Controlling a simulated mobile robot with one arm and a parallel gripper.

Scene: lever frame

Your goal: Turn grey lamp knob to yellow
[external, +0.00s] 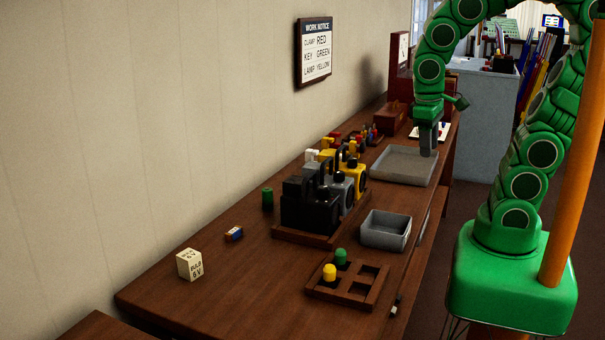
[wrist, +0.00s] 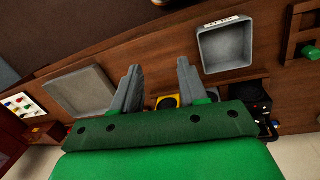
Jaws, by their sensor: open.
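The grey lamp (external: 336,188) stands between a black lamp (external: 309,212) and a yellow lamp (external: 361,172) on a wooden base on the bench. Its knob and the knob's setting are too small to make out. My gripper (external: 428,152) points down over the far end of the grey tray, beyond the lamps and to their right, away from the grey lamp. In the wrist view its two fingers (wrist: 158,85) are apart with nothing between them. The yellow lamp (wrist: 167,101) and black lamp (wrist: 254,94) show partly behind my gripper there; the grey lamp is mostly hidden.
A shallow grey tray (external: 402,165) and a small grey bin (external: 387,232) lie along the bench's right side. A wooden rack (external: 350,286) holds yellow and green pegs. A bulb box (external: 189,264) stands front left. The wall notice (external: 314,51) reads lamp yellow.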

